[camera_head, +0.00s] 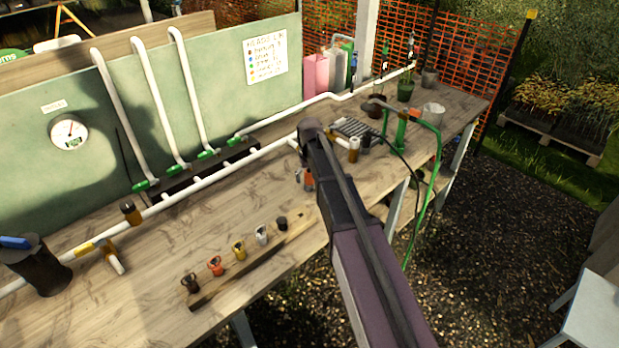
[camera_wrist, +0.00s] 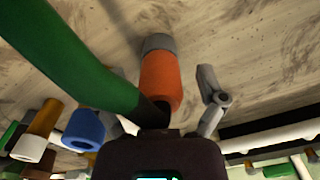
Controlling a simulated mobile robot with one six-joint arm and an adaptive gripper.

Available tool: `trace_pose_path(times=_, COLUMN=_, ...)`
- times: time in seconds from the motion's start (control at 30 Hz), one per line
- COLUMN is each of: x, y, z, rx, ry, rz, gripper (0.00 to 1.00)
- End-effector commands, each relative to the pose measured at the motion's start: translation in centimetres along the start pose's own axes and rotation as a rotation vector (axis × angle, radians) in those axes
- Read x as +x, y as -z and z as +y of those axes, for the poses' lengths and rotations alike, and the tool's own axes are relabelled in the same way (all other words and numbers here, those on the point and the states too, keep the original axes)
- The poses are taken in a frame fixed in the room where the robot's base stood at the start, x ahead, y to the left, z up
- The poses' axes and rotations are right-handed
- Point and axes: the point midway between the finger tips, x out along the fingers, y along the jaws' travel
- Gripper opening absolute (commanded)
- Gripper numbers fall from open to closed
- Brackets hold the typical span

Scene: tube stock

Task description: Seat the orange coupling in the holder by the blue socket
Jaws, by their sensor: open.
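The orange coupling (camera_wrist: 160,85) has a grey end cap and a dark lower end. In the wrist view it is between the spread fingers of my gripper (camera_wrist: 163,82), with a gap at the right finger. A green tube-like shape crosses in front of the left finger and hides most of it. In the head view the coupling (camera_head: 308,182) is a small orange patch beside my gripper (camera_head: 304,172), partly hidden by my arm. A blue ring-shaped socket (camera_wrist: 85,128) is at the lower left of the wrist view. I cannot tell which holder stands by it.
White pipes (camera_head: 195,185) run along the back. A green pipe stand (camera_head: 400,135) and a slotted tray (camera_head: 355,128) are on the right.

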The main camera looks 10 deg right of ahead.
Motion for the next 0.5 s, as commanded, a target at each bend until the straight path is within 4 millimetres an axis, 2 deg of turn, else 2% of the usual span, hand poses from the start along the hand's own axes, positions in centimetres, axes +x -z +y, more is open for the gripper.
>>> trace_pose_path(times=0.27, x=-1.0, y=0.0, z=0.0, rx=0.000, ry=0.000, rz=0.000, gripper=0.90)
trace_pose_path(times=0.5, x=-2.8, y=0.0, z=0.0, rx=0.000, ry=0.000, rz=0.000, gripper=0.90)
